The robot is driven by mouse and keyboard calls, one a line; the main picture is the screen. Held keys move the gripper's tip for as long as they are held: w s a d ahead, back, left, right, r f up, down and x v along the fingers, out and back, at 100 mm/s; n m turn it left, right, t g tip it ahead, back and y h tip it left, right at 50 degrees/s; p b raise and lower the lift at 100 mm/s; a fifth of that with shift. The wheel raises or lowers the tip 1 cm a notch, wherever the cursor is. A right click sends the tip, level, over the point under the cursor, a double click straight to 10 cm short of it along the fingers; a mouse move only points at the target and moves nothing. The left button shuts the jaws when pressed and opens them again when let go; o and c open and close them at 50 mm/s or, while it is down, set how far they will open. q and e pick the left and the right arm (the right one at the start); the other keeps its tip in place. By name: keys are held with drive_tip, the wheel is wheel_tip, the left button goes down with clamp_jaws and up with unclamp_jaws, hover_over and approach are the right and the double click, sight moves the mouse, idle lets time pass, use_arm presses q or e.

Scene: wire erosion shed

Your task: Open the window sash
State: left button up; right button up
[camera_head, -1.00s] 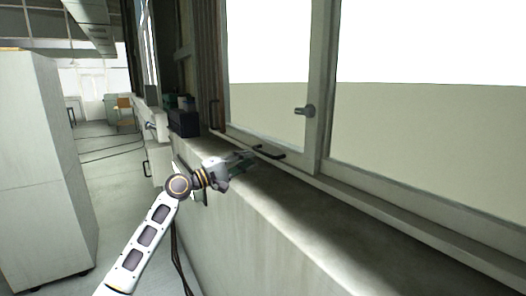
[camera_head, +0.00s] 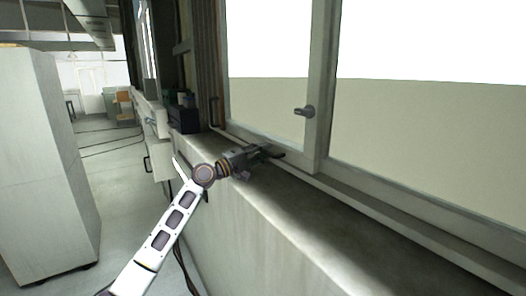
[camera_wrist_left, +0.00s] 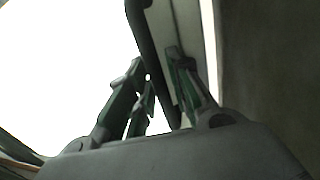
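The window sash (camera_head: 318,100) is a pale frame with a large glass pane and a small grey latch (camera_head: 304,111) on its upright. It looks closed. A dark bar handle (camera_head: 278,156) sits low on the sash, partly hidden by my left gripper (camera_head: 264,150). In the left wrist view, the black handle (camera_wrist_left: 147,45) runs down between the two green-grey fingers of my left gripper (camera_wrist_left: 155,90). The fingers are apart, with visible space beside the bar. Whether either finger touches it, I cannot tell. My right gripper is out of view.
A broad concrete sill (camera_head: 300,215) runs below the window. A dark box (camera_head: 184,119) stands on the sill farther back. A tall grey cabinet (camera_head: 40,170) is on the left, with open floor (camera_head: 122,200) between it and the wall.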

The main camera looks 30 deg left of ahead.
use_arm(q)
clamp_jaws()
drive_tip(key=shift+d+f, duration=0.1)
drive_tip(key=shift+f, duration=0.05)
idle(0.4)
